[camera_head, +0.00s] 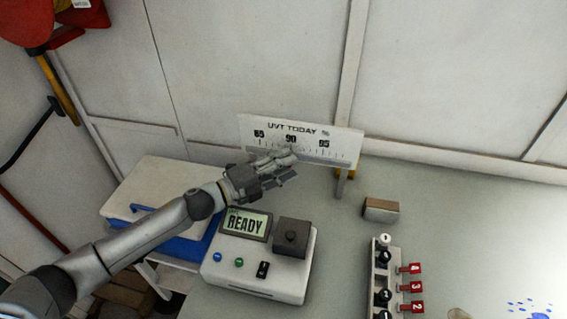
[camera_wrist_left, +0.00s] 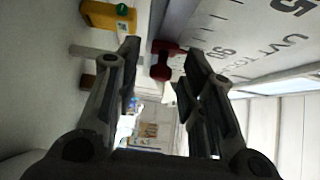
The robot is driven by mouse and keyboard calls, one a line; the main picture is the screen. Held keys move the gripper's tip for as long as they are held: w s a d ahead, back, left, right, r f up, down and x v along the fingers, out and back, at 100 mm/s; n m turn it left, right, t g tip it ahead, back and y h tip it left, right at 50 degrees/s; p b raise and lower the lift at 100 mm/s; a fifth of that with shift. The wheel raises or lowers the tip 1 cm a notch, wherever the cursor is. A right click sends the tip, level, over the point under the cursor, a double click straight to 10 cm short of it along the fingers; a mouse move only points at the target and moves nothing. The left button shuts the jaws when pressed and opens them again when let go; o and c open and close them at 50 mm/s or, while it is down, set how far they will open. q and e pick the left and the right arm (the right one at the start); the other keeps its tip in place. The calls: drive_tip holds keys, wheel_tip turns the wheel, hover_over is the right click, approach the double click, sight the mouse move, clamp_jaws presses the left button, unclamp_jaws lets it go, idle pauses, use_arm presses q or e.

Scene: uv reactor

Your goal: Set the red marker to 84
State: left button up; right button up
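The white scale board (camera_head: 345,141) reads "UVT TODAY %" with 85, 90 and 95 marked; it stands against the back wall. My left gripper (camera_head: 288,169) is just in front of its lower edge, below the 90. In the head view the gripper hides the red marker. In the left wrist view the red marker (camera_wrist_left: 164,58) shows between the two spread fingers of my left gripper (camera_wrist_left: 161,62), with gaps to either side. The scale board (camera_wrist_left: 235,22) fills the upper right there. The marker's exact reading cannot be told. My right gripper is not in view.
A white device (camera_head: 258,284) with a "READY" screen stands below my left arm. A blue and white box (camera_head: 150,185) is to its left. A small brown block (camera_head: 381,209) and a rack with red numbered tags (camera_head: 416,287) are to the right.

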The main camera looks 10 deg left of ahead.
use_arm(q)
clamp_jaws()
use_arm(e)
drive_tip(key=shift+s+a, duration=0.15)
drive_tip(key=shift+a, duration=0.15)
use_arm(q)
drive_tip(key=shift+a, duration=0.1)
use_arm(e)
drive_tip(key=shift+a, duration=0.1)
